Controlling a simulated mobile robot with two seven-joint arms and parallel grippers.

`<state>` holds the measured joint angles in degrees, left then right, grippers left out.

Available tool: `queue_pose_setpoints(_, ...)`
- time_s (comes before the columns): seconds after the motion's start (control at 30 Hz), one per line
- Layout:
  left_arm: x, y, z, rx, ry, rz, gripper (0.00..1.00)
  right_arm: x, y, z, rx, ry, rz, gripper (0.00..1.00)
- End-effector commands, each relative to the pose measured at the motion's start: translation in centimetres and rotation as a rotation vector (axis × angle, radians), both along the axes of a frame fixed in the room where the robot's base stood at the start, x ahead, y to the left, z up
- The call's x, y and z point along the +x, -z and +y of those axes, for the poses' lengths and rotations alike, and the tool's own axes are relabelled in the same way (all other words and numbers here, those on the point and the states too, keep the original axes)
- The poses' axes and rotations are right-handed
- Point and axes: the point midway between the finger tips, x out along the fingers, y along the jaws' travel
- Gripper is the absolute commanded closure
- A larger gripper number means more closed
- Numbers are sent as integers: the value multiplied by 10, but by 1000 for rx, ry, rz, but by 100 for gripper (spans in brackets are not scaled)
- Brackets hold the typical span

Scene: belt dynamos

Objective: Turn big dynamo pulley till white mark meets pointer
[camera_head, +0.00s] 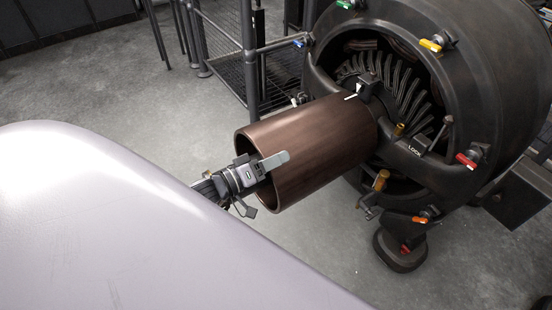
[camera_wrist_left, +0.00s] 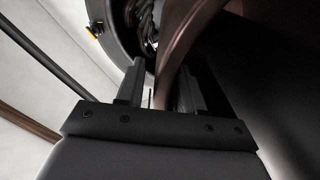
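The big pulley (camera_head: 315,148) is a brown, hollow cylinder lying on its side, with its open end toward the lower left. A short white mark (camera_head: 350,97) shows on its upper far edge. The pointer (camera_head: 360,88), pale-tipped on a dark bracket, stands close beside the mark; whether they line up exactly is hard to tell. My left gripper (camera_head: 267,166) is at the pulley's open rim, one finger over the outer wall. In the left wrist view, the fingers (camera_wrist_left: 159,90) straddle the brown rim (camera_wrist_left: 168,75), with a thin light gap beside one finger. My right gripper is not seen.
The dark round dynamo housing (camera_head: 500,110) stands behind the pulley, with coloured handles around it and a lever marked LOCK (camera_head: 440,132). A railing with mesh (camera_head: 250,60) stands behind at the left. Grey floor is clear below the pulley.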

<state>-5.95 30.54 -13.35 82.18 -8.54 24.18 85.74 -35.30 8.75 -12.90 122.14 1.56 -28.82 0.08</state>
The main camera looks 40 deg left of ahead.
Motion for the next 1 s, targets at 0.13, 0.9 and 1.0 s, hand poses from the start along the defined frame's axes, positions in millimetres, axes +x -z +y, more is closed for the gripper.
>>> queue_pose_setpoints(0.13, -16, -1, 7, 1, -1, 4, 63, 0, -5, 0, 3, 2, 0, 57)
queue_pose_setpoints(0.9, -64, 0, 26, 1, 0, 0, 63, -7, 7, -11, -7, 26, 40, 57)
queue_pose_setpoints(1.0, -64, 0, 26, 1, 0, 0, 63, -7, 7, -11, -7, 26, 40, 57)
